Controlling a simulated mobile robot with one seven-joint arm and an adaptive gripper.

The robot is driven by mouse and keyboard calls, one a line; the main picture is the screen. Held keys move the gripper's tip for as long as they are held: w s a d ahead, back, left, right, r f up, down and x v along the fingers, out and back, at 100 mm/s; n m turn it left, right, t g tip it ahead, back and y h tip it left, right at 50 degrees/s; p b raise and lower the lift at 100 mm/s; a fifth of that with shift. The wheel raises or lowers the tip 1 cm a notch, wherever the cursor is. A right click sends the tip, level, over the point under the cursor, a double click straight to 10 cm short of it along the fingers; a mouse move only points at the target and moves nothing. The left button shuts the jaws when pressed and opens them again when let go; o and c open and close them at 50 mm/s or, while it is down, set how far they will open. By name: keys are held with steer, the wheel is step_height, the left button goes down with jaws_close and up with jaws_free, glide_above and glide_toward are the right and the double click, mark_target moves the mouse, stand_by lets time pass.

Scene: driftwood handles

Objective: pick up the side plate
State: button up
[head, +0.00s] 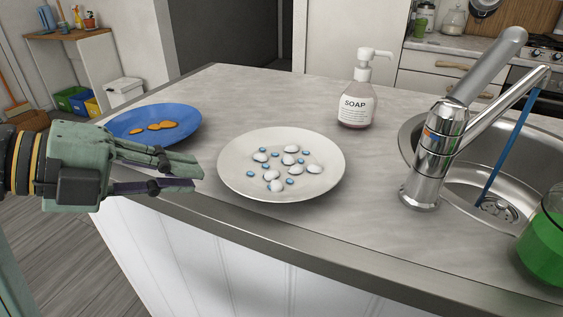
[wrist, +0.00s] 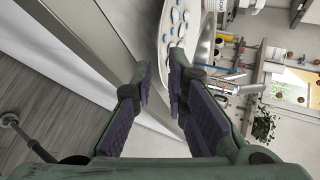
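Two plates lie on the grey counter. A white round plate (head: 322,172) in the middle holds several white pebble-like pieces and small blue pieces. A blue plate (head: 186,115) at the left holds a few orange pieces. I cannot tell by name which is the side plate. My gripper (head: 199,176) is left of the white plate and in front of the blue plate, near the counter's front edge, with its fingers pointing right. It is open and empty.
A soap bottle (head: 357,95) stands behind the white plate. A chrome tap (head: 432,150) and a steel sink (head: 480,190) are at the right, with a green-filled container (head: 545,245) at the right edge. The counter (head: 270,90) is clear behind the plates.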

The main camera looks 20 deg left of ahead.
mark_target(226, 178)
steer(key=shift+p+x, duration=0.75)
steer(key=shift+x, duration=2.25)
steer(key=shift+r, duration=0.1)
steer(key=shift+c, duration=0.6)
jaws_close()
step_height(226, 178, up, 3)
steer(key=shift+r+p, duration=0.2)
steer(key=shift+p, duration=0.8)
steer(key=shift+s+d+r, duration=0.2)
steer(key=shift+s, duration=0.05)
steer(key=s+d+r, duration=0.1)
steer(key=s+d, duration=0.7)
steer(key=s, duration=0.5)
steer(key=shift+d+r+b, duration=0.15)
steer(key=shift+d+b, duration=0.05)
steer(key=shift+b, duration=0.2)
